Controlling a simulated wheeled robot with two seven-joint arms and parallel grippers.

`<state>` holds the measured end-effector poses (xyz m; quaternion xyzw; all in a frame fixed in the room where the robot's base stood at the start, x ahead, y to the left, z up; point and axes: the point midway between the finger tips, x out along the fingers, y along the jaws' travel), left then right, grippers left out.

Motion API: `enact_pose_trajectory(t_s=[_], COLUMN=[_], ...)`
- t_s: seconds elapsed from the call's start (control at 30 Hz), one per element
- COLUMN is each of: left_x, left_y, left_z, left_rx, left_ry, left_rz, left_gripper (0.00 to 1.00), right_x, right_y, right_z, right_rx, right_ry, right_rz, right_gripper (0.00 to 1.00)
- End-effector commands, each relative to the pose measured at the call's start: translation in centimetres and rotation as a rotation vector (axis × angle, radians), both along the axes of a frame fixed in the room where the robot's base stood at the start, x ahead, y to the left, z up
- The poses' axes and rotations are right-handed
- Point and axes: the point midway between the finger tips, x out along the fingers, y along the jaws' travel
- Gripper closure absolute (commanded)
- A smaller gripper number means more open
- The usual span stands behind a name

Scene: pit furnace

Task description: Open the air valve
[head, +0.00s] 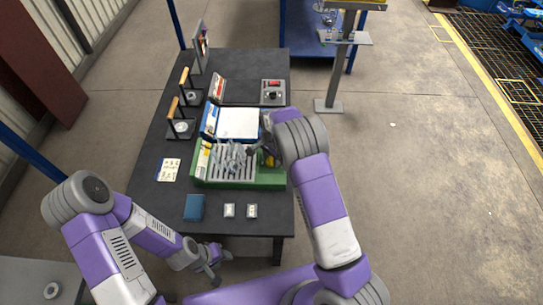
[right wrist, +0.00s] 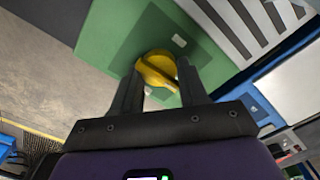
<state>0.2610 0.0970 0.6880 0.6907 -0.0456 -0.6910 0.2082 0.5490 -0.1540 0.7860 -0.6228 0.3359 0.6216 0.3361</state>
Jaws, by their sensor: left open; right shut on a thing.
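A yellow round valve knob (right wrist: 157,70) with a raised bar sits on the green box (right wrist: 115,35), seen in the right wrist view. It looks like the air valve. My right gripper (right wrist: 160,85) has its two dark fingers on either side of the knob and is shut on it. In the head view a small part of the yellow knob (head: 269,160) shows at the right end of the green box (head: 240,182), and my right arm hides much of it. My left gripper (head: 213,270) is open and empty, low in front of the dark table's near edge.
The dark table (head: 160,205) also bears a blue-edged white tray (head: 238,122), a grey control box (head: 273,92), two wooden-handled stands (head: 180,128), a blue block (head: 194,207) and small white pieces. A grey post (head: 335,75) stands behind right. The floor at right is clear.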

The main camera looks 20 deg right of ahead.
Motion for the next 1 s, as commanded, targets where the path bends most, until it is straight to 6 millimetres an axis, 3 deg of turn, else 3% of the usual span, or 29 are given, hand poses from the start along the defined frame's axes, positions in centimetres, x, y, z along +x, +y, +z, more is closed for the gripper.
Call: enact_pose_trajectory(t_s=[0.73, 0.77, 0.9, 1.0], left_x=[0.00, 0.00, 0.00, 0.00], left_y=[0.00, 0.00, 0.01, 0.00], left_z=[0.34, 0.34, 0.34, 0.34], left_rx=[0.000, 0.000, 0.000, 0.000], left_ry=[0.000, 0.000, 0.000, 0.000], left_rz=[0.000, 0.000, 0.000, 0.000], left_gripper=[0.57, 0.57, 0.57, 0.57], right_x=[-0.29, -0.30, -0.25, -0.20], right_y=[-0.26, -0.28, -0.24, -0.17], right_z=[-0.21, -0.22, -0.21, -0.16], right_rx=[-0.003, -0.003, -0.003, -0.001], right_ry=[0.010, 0.010, 0.008, 0.006], right_rz=[-0.097, -0.097, -0.095, -0.094], right_gripper=[0.87, 0.55, 0.33, 0.33])
